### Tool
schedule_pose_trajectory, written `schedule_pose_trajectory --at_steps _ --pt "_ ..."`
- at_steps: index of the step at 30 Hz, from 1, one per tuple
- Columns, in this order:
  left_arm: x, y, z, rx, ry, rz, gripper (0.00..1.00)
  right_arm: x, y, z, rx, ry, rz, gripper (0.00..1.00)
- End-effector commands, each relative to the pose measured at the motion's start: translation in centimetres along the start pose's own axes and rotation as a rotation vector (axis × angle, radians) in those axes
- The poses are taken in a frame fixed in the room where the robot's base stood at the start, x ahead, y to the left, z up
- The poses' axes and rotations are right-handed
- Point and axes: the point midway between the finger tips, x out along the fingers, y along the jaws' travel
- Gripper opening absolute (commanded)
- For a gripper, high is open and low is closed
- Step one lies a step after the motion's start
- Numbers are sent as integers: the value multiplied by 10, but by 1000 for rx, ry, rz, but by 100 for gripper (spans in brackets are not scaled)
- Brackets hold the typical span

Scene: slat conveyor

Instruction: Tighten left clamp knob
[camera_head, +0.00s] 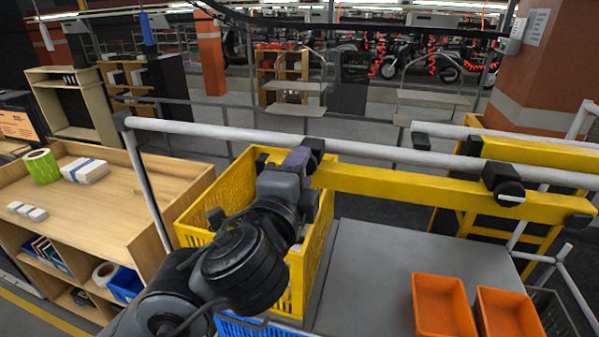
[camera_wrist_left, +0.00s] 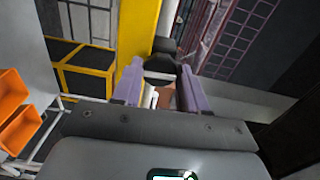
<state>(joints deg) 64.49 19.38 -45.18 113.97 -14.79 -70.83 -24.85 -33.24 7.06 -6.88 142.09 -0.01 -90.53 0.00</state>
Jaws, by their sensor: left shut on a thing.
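The left clamp knob (camera_head: 314,146) is black and sits on the white rail (camera_head: 400,154) at the left end of the yellow bar (camera_head: 400,185). My left gripper (camera_head: 302,156) reaches it from the front with its purple fingers. In the left wrist view, my left gripper (camera_wrist_left: 160,72) has a finger on each side of the dark knob (camera_wrist_left: 160,64) and is shut on it. The fingers partly hide the knob in the head view. My right gripper is in neither view.
A second black clamp (camera_head: 503,180) holds the yellow bar farther right. A yellow crate (camera_head: 240,178) stands below my left arm. Orange bins (camera_head: 443,300) stand on a grey table (camera_head: 385,265). A wooden bench (camera_head: 100,205) stands at the left.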

Motion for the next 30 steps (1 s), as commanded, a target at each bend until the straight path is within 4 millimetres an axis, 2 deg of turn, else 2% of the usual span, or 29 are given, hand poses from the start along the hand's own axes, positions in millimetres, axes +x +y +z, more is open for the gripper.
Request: schedule_pose_trajectory --at_steps 7,20,21,26,30 --pt "0 -1 0 61 1 -2 12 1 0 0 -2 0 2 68" --pt "0 -1 0 72 1 -1 12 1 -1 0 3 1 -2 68" --pt "0 -1 0 72 1 -1 44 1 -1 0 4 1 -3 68" --pt "0 -1 0 71 1 -1 68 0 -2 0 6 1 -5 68" --pt "0 0 0 70 0 -1 68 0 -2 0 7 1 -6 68"
